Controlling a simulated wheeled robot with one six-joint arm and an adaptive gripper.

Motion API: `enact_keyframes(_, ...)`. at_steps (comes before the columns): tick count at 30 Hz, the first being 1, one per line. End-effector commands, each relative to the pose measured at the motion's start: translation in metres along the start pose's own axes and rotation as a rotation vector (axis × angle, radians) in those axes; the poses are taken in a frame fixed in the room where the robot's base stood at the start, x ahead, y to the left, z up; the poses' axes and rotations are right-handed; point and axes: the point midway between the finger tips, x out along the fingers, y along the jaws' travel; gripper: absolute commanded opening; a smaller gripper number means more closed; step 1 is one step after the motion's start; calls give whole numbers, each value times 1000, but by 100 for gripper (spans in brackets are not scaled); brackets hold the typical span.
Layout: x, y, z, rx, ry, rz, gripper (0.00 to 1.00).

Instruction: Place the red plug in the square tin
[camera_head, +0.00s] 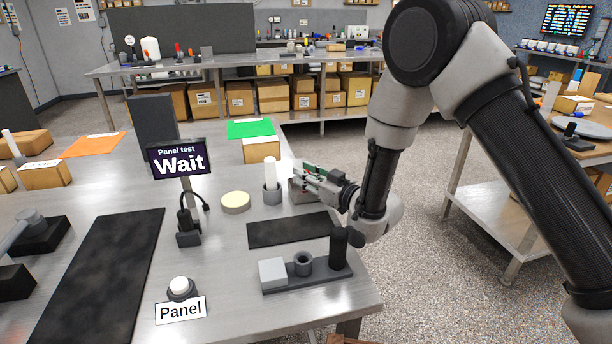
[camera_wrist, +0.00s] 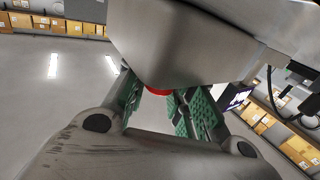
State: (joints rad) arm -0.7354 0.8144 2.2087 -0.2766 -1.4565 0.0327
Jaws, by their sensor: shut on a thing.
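My gripper (camera_head: 306,176) reaches in from the right over the table, its green-padded fingers shut. In the wrist view, a sliver of the red plug (camera_wrist: 158,92) shows between the green pads, and my gripper (camera_wrist: 160,100) is shut on it. A grey block with a rounded corner, apparently the square tin (camera_wrist: 185,45), hides most of the plug and the fingertips. In the head view a grey boxy shape, apparently the same tin (camera_head: 302,195), stands at the fingertips, partly covered by them. I cannot tell whether the plug is inside the tin or above it.
Left of my gripper are a white cylinder in a grey holder (camera_head: 272,190) and a pale round disc (camera_head: 235,201). A cardboard box (camera_head: 262,152) stands behind. In front lie a dark mat (camera_head: 285,232) and a fixture with a black post (camera_head: 339,247). The panel sign reads "Wait" (camera_head: 180,161).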

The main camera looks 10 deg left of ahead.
Motion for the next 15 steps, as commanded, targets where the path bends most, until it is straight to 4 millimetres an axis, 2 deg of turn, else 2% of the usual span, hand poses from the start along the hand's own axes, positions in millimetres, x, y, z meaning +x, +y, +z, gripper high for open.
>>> enact_keyframes(5, 0, 0, 4, 0, -1, 0, 4)
enact_keyframes(6, 0, 0, 3, 0, -1, 0, 32)
enact_keyframes(9, 0, 0, 3, 0, -1, 0, 46)
enact_keyframes(15, 0, 0, 3, 0, -1, 0, 46)
